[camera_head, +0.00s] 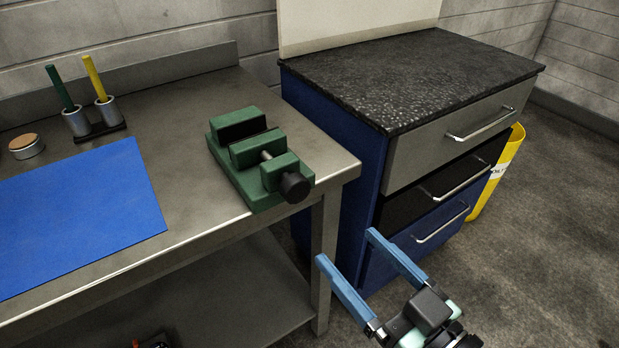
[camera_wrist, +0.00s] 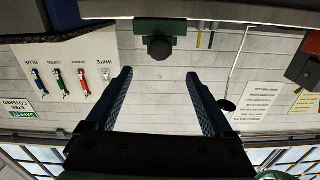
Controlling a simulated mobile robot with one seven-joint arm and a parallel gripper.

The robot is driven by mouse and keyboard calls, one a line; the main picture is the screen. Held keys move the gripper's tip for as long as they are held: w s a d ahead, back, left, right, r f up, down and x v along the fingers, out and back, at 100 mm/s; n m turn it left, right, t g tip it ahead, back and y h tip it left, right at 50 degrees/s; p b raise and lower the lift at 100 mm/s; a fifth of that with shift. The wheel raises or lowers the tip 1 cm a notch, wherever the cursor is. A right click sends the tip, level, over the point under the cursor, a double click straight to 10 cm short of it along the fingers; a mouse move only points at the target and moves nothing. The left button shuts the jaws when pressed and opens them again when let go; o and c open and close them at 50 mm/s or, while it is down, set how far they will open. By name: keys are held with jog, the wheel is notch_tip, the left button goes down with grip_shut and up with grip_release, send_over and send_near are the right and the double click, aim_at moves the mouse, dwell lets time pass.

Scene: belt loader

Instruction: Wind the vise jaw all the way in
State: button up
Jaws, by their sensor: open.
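The green vise (camera_head: 250,179) sits on the right end of the metal workbench. Its movable jaw (camera_head: 258,148) stands apart from the fixed jaw (camera_head: 238,126), with a dark gap between them. A screw runs from the movable jaw through the front block to a black round knob (camera_head: 295,187) near the bench's front edge. My gripper (camera_head: 345,262) is open and empty, in front of and below the bench, apart from the vise. In the wrist view, the knob (camera_wrist: 160,48) shows upside down beyond my open blue fingers (camera_wrist: 158,80).
A blue mat (camera_head: 75,212) lies on the bench. Behind it stand green and yellow sticks in metal cups (camera_head: 106,108) and a round tin (camera_head: 26,146). A dark-topped cabinet (camera_head: 410,75) is right of the bench. A yellow bin (camera_head: 497,175) stands beyond it.

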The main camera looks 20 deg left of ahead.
aim_at(299, 194)
jog(key=x, duration=1.2)
jog(key=shift+w+a+p, duration=0.3)
jog(key=shift+p, duration=0.1)
grip_shut()
